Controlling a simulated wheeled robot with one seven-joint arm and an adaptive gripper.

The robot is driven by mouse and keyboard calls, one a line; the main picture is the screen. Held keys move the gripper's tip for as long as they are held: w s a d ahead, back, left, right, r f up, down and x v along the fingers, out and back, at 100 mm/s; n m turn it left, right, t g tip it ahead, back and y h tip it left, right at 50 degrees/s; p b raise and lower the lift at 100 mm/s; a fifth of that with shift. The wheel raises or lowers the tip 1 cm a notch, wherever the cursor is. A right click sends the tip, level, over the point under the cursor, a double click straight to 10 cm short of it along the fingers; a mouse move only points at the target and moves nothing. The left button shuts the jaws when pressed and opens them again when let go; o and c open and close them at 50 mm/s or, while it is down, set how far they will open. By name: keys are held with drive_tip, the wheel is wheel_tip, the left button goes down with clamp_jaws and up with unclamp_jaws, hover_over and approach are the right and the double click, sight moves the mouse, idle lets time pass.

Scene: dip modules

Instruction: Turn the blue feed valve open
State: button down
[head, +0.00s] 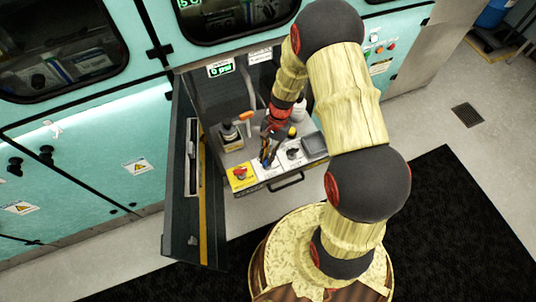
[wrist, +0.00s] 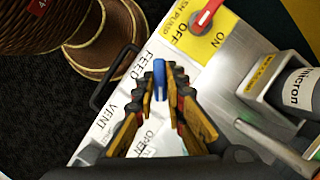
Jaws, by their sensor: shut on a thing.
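The blue feed valve handle (wrist: 159,78) stands up from the white panel (wrist: 140,62) beside the printed word FEED in the wrist view. The words VENT and OPEN are printed on the same panel. My gripper (wrist: 163,80) has its fingertips closed around the blue handle. In the head view my gripper (head: 268,158) reaches down to the panel, and its fingers largely hide the handle. The valve's base and pointer are hidden by the fingers, so its exact angle is hard to tell.
A yellow plate with a red switch (head: 240,172), marked OFF and ON, lies just left of the valve. A black knob (head: 293,153) and a grey box (head: 315,145) lie to the right. An orange-handled lever (head: 245,116) stands behind. The open cabinet door (head: 183,222) bounds the left side.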

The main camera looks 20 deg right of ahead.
drive_tip(key=n+h+p, duration=0.1)
drive_tip(key=n, duration=0.2)
drive_tip(key=n+g+p, duration=0.1)
drive_tip(key=n, duration=0.1)
drive_tip(key=shift+a+r+n+h, duration=0.1)
drive_tip(key=shift+a+n+h, duration=0.05)
drive_tip(key=shift+n+h, duration=0.25)
drive_tip(key=n+h, duration=0.1)
drive_tip(key=n, duration=0.1)
drive_tip(key=n+p, duration=0.1)
drive_tip(key=n, duration=0.1)
drive_tip(key=shift+w+a+n+g+h, duration=0.1)
drive_tip(key=shift+n+g+h, duration=0.2)
drive_tip(key=shift+g+h, duration=0.1)
drive_tip(key=shift+p, duration=0.3)
drive_tip(key=c, duration=1.8)
unclamp_jaws()
drive_tip(key=shift+c, duration=0.2)
drive_tip(key=v, duration=1.2)
